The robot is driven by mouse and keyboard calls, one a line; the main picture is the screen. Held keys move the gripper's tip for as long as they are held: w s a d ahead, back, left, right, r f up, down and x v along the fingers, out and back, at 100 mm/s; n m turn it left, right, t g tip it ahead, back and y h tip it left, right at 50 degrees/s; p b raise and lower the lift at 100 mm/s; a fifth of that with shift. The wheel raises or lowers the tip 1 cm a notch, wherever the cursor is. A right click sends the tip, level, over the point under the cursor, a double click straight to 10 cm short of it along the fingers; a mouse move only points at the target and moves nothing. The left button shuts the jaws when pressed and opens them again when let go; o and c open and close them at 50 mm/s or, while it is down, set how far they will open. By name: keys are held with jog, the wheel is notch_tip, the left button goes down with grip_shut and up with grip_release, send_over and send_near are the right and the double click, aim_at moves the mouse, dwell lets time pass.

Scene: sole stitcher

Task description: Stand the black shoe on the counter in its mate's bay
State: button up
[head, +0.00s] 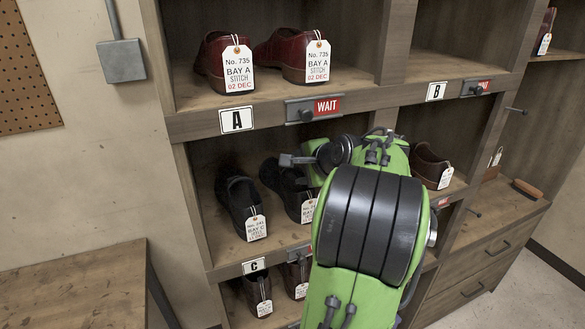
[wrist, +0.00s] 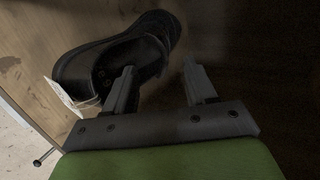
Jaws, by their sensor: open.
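Two black shoes with white tags stand side by side in the bay above the C label (head: 253,266). The left one (head: 240,201) shows whole; the right one (head: 284,187) is partly covered by my arm. My gripper (head: 287,160) reaches into this bay near the right shoe, mostly hidden in the head view. In the wrist view my gripper (wrist: 162,76) is open. One black shoe (wrist: 95,62) lies beyond its left finger, which overlaps the shoe's opening; the right finger is clear of the shoe. I cannot tell whether the finger touches it.
Dark red shoes (head: 222,58) fill the bay above, over label A (head: 236,119). More dark shoes stand in the bay below. A brown shoe (head: 428,166) is in the bay to the right. The counter at right (head: 490,213) holds a brush (head: 527,188). The left table (head: 75,290) is bare.

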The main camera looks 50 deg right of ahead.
jog(key=v, duration=0.5)
jog(key=shift+s+a+r, duration=0.15)
jog(key=shift+s, duration=0.05)
